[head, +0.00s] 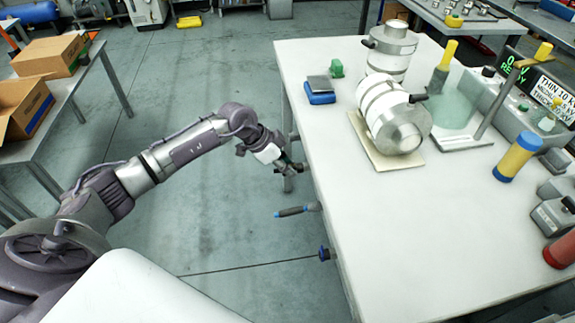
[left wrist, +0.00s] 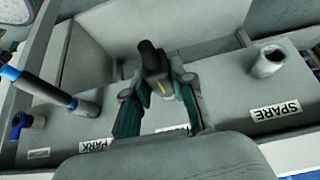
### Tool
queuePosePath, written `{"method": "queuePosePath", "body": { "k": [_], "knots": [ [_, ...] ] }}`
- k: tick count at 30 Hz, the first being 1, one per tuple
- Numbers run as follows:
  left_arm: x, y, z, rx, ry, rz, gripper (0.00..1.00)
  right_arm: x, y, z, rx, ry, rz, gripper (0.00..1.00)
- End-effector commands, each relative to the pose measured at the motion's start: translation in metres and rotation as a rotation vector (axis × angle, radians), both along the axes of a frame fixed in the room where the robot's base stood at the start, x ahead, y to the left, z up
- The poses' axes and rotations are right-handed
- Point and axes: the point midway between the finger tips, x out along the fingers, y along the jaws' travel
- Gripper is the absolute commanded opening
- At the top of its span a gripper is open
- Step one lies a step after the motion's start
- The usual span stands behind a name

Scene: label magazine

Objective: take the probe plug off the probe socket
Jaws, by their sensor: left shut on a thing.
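My left gripper (head: 285,166) is at the left edge of the white bench in the head view. In the left wrist view its two green fingers (left wrist: 160,105) are shut on a dark plug (left wrist: 152,62) with a small yellow mark, which I take for the probe plug. The plug stands at the grey panel between the PARK label (left wrist: 96,145) and the SPARE label (left wrist: 276,111). The label behind the fingers is mostly covered. The probe socket is hidden by the gripper and plug, so I cannot tell how far the plug is seated. My right gripper is not in view.
A grey spare socket (left wrist: 268,62) is to the right. A dark handle with blue rings (left wrist: 38,87) sticks out near PARK; it also shows in the head view (head: 292,211). A blue fitting (head: 325,254) is nearer on the bench edge. Floor left of the bench is clear.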

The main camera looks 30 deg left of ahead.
Motion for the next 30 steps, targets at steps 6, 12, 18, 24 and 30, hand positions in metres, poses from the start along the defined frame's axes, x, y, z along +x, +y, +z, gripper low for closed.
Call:
{"method": "queuePosePath", "body": {
  "k": [6, 12, 18, 24, 30],
  "knots": [
    [-0.005, 0.008, 0.001, 0.002, 0.001, 0.001, 0.0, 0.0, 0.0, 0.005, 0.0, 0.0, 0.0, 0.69],
    [-0.01, 0.014, 0.001, 0.002, 0.002, 0.002, 0.0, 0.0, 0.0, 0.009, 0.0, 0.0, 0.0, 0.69],
    [-0.015, 0.02, 0.001, 0.001, 0.002, 0.001, 0.0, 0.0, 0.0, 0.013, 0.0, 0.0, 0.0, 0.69],
    [-0.019, 0.027, 0.001, 0.002, 0.001, 0.001, 0.0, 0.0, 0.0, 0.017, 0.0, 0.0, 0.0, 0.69],
    [-0.024, 0.033, 0.001, 0.002, 0.001, 0.0, 0.0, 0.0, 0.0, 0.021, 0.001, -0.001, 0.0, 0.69]
  ]
}}
